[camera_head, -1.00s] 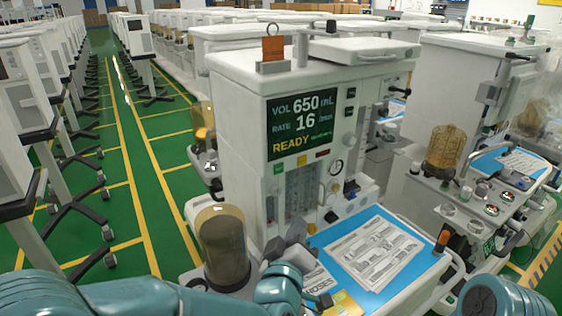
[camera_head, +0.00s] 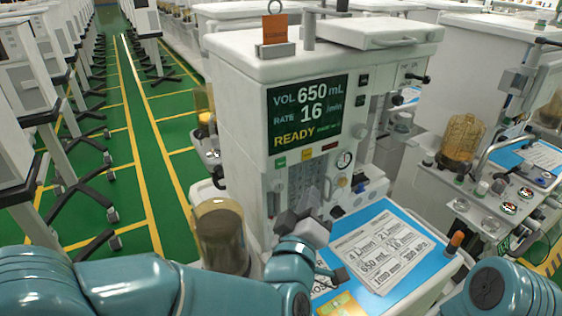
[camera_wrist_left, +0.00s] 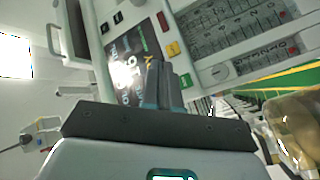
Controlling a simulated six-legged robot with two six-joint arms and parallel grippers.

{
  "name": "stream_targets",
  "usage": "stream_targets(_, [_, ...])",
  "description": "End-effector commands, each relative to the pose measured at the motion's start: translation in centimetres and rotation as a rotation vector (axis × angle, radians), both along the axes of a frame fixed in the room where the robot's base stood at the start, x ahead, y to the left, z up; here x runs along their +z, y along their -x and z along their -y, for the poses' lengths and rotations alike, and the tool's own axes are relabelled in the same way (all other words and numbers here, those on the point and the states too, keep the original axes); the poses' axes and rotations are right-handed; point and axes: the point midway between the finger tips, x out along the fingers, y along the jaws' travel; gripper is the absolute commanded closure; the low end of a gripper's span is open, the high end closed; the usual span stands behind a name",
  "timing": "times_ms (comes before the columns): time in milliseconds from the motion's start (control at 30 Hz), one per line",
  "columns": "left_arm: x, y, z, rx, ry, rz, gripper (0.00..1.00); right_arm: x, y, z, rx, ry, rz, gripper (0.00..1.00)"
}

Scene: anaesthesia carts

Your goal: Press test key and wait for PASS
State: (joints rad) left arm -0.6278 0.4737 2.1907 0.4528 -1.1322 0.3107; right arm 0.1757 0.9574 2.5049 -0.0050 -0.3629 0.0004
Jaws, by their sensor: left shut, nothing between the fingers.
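The anaesthesia machine (camera_head: 235,110) stands in front of me. Its dark screen (camera_head: 307,115) reads VOL 650 mL, RATE 16 and READY. Below the screen are a green label or key (camera_head: 281,162), a yellow one (camera_head: 307,155) and a red one (camera_head: 330,147); their lettering is too small to read. My left gripper (camera_head: 312,196) is shut and empty, raised before the lower front panel. In the left wrist view its fingers (camera_wrist_left: 168,82) overlap the screen's edge, near the yellow (camera_wrist_left: 172,49) and red (camera_wrist_left: 163,21) marks; contact cannot be told. My right gripper is out of view.
A blue worktop (camera_head: 345,222) with a printed card (camera_head: 382,245) lies below the panel. An amber canister (camera_head: 220,235) stands left of my gripper. Another machine with an amber canister (camera_head: 463,138) stands at the right. Green floor is open at the left.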

Motion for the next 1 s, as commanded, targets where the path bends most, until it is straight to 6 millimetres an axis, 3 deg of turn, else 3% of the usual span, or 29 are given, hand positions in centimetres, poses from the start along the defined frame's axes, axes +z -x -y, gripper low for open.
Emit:
stream_targets(433, [0.1, -5.3, -3.3, 0.003, -0.001, -0.002, 1.00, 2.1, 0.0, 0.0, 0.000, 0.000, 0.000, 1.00])
stream_targets(600, [-0.2, -6.8, -4.1, 0.001, 0.001, 0.000, 1.00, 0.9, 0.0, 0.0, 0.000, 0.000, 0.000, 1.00])
stream_targets(1000, [0.0, -7.6, -4.6, -0.001, 0.000, -0.001, 1.00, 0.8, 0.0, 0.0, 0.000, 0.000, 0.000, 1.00])
